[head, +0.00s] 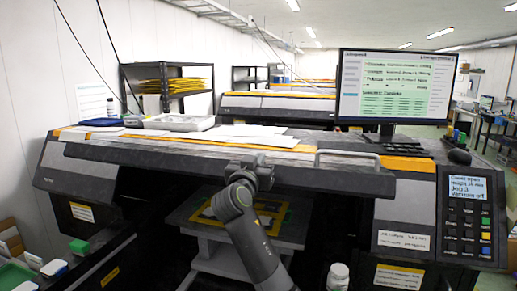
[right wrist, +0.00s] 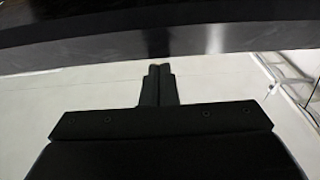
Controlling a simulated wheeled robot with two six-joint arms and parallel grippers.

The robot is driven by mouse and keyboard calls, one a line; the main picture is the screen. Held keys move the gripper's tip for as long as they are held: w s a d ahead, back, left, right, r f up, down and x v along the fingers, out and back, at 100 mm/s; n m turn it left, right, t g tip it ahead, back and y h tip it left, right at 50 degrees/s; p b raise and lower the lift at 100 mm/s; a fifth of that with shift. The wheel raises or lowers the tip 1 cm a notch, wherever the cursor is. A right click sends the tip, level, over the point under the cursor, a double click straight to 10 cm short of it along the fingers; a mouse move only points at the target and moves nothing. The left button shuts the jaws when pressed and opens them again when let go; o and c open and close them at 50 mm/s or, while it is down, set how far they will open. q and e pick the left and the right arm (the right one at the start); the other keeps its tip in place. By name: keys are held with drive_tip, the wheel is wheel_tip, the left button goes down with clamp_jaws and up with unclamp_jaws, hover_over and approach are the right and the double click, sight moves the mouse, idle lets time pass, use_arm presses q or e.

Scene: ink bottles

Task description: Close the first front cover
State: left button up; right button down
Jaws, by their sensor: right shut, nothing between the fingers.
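The front cover (head: 150,157) is a long dark panel across the front of the nearest printer. It stands raised, with a dark opening below it. My right gripper (head: 262,165) is at the cover's front edge near the middle, with my arm rising from below. In the right wrist view the gripper's fingers (right wrist: 157,72) are shut together and empty. The dark cover (right wrist: 110,32) spans the top of that view, just beyond the fingertips; I cannot tell whether they touch. My left gripper is not in view.
A white handle (head: 348,153) stands on the printer right of my gripper. A monitor (head: 393,90) stands above, and a control panel (head: 468,215) at right seems to read "Cover open". A white bottle (head: 338,277) is low in front.

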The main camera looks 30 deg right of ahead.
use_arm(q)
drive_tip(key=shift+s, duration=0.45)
use_arm(e)
drive_tip(key=shift+f, duration=0.2)
